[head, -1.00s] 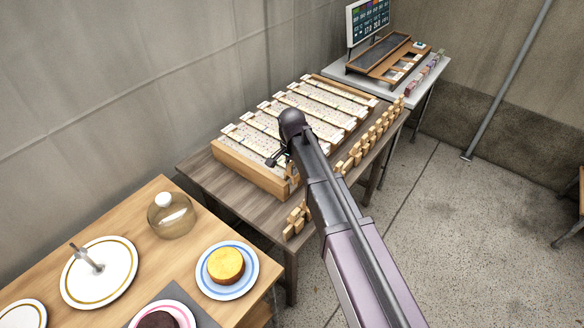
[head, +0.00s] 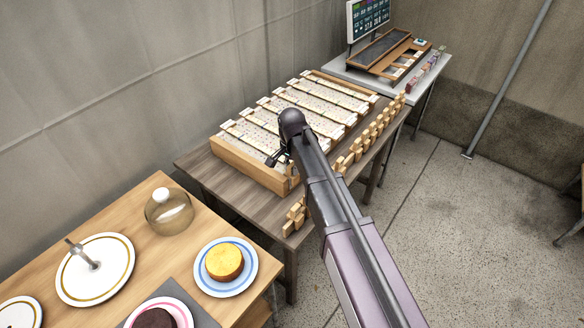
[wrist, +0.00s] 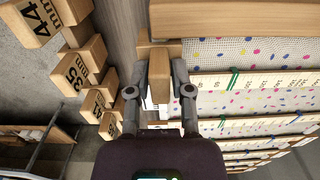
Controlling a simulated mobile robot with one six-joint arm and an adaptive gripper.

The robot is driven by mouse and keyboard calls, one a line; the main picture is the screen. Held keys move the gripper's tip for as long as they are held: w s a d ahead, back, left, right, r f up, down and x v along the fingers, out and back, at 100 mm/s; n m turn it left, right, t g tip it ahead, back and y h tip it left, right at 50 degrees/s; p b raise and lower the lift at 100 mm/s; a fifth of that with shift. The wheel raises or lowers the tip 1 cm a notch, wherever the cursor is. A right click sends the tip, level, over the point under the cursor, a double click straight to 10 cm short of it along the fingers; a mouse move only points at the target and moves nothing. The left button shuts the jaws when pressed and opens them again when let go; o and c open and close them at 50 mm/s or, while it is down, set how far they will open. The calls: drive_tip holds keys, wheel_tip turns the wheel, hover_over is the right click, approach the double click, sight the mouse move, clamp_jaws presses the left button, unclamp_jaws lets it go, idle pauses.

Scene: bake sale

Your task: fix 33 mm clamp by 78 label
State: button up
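A wide wooden-framed tray (head: 245,174) stands on the dark table, with several pale label strips (head: 330,97) running across its speckled surface. The strips also show in the wrist view (wrist: 250,122), but I cannot make out the 78 label. In the head view, my arm hides most of my gripper (head: 277,158).
Several spare wooden clamps stand along the table's front edge (head: 380,127); one reads 35 mm (wrist: 78,75) and another 44 mm (wrist: 42,15). A cake table (head: 137,211) with a glass dome (head: 169,214) is at lower left. A screen (head: 368,20) stands behind. Open floor lies right.

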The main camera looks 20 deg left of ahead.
drive_tip(key=shift+o, duration=1.1)
drive_tip(key=shift+r, duration=0.15)
